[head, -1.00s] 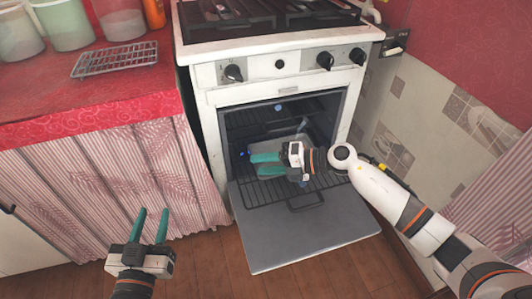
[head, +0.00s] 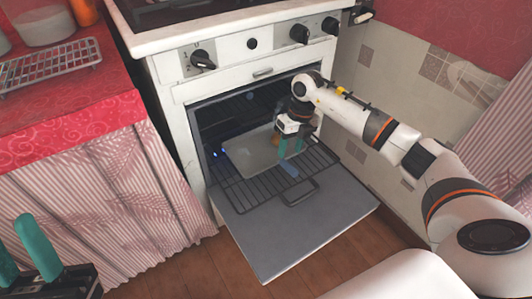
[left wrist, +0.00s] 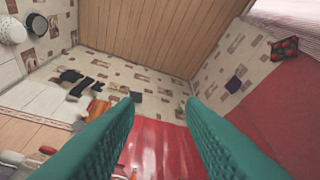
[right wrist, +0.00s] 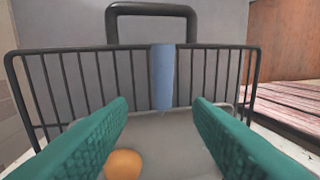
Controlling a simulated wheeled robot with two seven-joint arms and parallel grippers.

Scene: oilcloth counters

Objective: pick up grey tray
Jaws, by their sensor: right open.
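The grey tray (head: 246,158) lies on the wire rack (head: 240,193) in the open oven; in the right wrist view the tray (right wrist: 172,133) fills the bottom centre. My right gripper (head: 291,148) points down over the tray's right part. Its teal fingers are apart, with nothing held between them in the right wrist view (right wrist: 160,105). I cannot tell whether the fingers touch the tray. A round orange thing (right wrist: 124,164) shows at the tray, partly behind the left finger. My left gripper (head: 18,232) is open and empty at the lower left, away from the oven.
The lowered oven door (head: 285,233) lies below the rack, with a dark handle-like loop (head: 300,194) at the rack's front. A blue strip (right wrist: 163,76) crosses the rack's front bars. The stove's side walls flank the opening. A red counter (head: 70,115) with a wire grid stands left.

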